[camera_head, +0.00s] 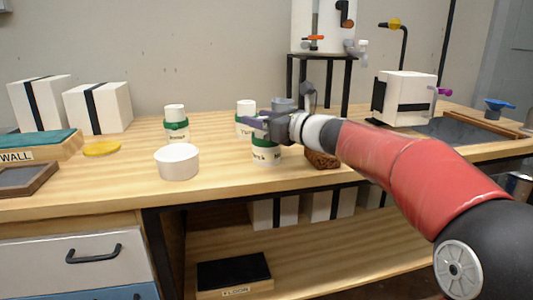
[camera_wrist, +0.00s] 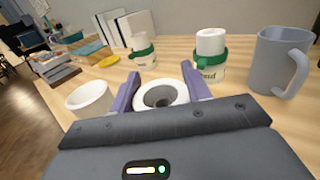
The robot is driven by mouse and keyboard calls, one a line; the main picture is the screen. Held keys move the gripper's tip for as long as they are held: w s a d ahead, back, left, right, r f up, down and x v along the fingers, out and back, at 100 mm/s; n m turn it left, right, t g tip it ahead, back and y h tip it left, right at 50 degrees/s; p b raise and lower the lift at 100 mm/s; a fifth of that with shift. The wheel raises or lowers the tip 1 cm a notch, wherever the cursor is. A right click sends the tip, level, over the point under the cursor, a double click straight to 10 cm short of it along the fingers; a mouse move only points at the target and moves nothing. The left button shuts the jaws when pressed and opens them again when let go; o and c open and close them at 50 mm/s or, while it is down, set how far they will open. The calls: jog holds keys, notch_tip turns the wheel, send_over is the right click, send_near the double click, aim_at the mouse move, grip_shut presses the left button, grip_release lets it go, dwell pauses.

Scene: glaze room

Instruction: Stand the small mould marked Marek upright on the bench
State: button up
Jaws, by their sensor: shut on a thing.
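The small mould (camera_head: 266,154) is white with a green band, and its partly hidden label ends in what looks like "rek". My gripper (camera_head: 263,126) is shut on its upper part from above. The mould looks upright, its base on or very near the bench (camera_head: 220,185); I cannot tell if it touches. In the wrist view my gripper (camera_wrist: 159,88) has a finger on each side of the mould's round white top (camera_wrist: 160,94), which has a hole in it.
Two similar green-banded moulds stand behind: one to the left (camera_head: 176,130), one nearer (camera_head: 246,108). A white bowl (camera_head: 177,163) is left of my gripper, and a brown block (camera_head: 322,159) lies to the right. A grey mug (camera_wrist: 272,62) stands close behind.

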grip_shut()
jog(key=shift+r, duration=0.1)
